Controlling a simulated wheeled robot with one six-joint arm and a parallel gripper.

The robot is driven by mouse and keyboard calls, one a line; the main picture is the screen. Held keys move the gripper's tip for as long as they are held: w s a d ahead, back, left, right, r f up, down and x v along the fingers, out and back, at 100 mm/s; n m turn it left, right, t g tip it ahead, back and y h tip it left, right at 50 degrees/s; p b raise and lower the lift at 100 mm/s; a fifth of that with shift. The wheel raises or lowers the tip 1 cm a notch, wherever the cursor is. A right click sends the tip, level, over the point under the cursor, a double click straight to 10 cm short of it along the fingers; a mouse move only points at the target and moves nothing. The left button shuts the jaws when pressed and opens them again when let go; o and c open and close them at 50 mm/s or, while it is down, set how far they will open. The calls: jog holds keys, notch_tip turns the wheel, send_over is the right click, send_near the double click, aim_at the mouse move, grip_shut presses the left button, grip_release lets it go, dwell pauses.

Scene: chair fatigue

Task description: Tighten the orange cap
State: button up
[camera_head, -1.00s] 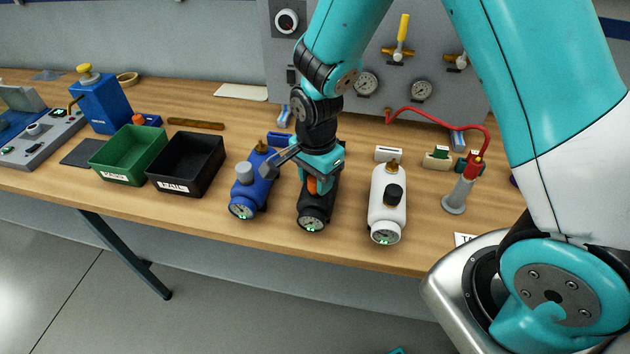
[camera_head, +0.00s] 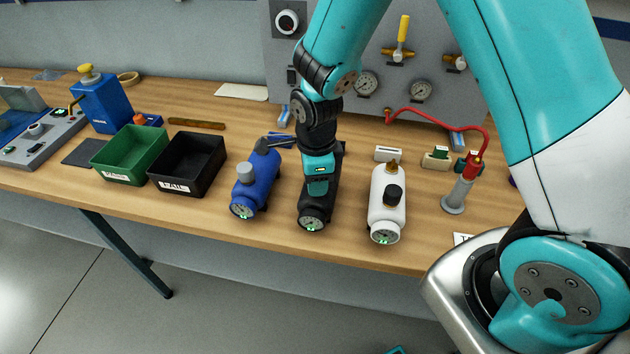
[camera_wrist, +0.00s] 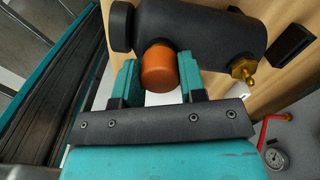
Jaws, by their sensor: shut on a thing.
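The orange cap (camera_wrist: 158,68) sits on the side of the black cylinder (camera_wrist: 205,32) in the wrist view. In the head view the black cylinder (camera_head: 312,214) lies on the bench between a blue and a white one, and the cap is hidden behind my gripper (camera_head: 318,188). In the wrist view my gripper (camera_wrist: 160,82) has its teal fingers on both sides of the cap and is shut on it. The cap's far end meets the black body.
The white cylinder (camera_head: 386,212) with a black cap (camera_head: 394,195) is on the right. Green (camera_head: 128,160) and black (camera_head: 190,165) bins lie further left. A red hose (camera_head: 440,122) arches at the right.

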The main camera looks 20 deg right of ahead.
jog(key=o, duration=0.9)
jog(key=n, duration=0.3)
jog(key=shift+n, duration=0.4)
jog(key=n, duration=0.4)
jog(key=shift+p, duration=0.3)
jog(key=shift+n, duration=0.3)
